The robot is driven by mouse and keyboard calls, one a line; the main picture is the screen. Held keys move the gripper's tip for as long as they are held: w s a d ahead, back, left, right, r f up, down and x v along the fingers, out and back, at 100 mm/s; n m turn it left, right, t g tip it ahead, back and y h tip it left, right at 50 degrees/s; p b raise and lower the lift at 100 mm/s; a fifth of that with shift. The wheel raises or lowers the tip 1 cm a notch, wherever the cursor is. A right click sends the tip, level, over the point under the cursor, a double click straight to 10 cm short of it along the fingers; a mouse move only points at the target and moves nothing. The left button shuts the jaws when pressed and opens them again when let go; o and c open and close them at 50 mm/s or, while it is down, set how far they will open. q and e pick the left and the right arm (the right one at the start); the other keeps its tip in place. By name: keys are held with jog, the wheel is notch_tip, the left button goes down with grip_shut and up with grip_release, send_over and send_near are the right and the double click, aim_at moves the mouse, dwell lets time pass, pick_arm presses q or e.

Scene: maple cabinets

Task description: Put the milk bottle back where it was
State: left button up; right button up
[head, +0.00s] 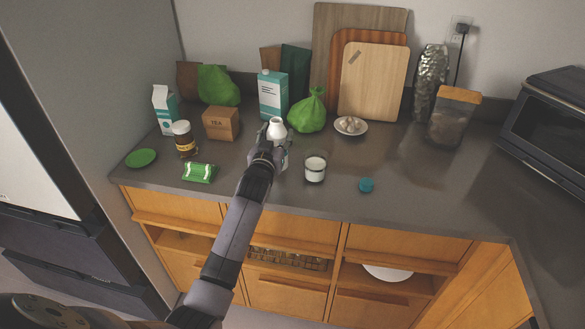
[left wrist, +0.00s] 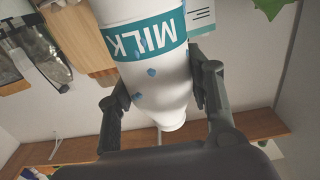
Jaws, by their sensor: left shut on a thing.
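The milk bottle is white with a teal band that reads MILK. In the head view the white top of the milk bottle (head: 277,129) shows above my left gripper (head: 268,150), on the counter's left half. The left wrist view shows the milk bottle (left wrist: 160,80) upside down in the picture, between the two fingers of my left gripper (left wrist: 165,95). The gripper is shut on the bottle. The gripper and wrist hide the bottle's lower part in the head view, so I cannot tell whether its base touches the counter. My right gripper is not in view.
A glass of milk (head: 315,168) stands right of the bottle, with a blue cap (head: 366,185) further right. A tea box (head: 221,123), a brown jar (head: 184,138) and a green packet (head: 199,173) are to the left. A green bag (head: 308,112) stands behind.

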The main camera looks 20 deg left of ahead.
pick_arm(q)
jog(key=a+r+b, duration=0.2)
jog(key=a+r, duration=0.2)
jog(key=r, duration=0.5)
jog(key=a+r+b, duration=0.3)
jog(key=r, duration=0.5)
notch_tip(320, 180, down, 19)
jog(key=p, duration=0.1)
jog(key=shift+s, duration=0.35)
jog(key=shift+a+f, duration=0.1)
jog(key=shift+f, duration=0.1)
jog(key=o, duration=1.5)
jog(key=shift+c, duration=0.2)
jog(key=shift+s+r, duration=0.1)
jog(key=shift+s, duration=0.05)
jog(key=b+v, duration=0.1)
jog(key=v, duration=1)
jog(key=shift+s, duration=0.4)
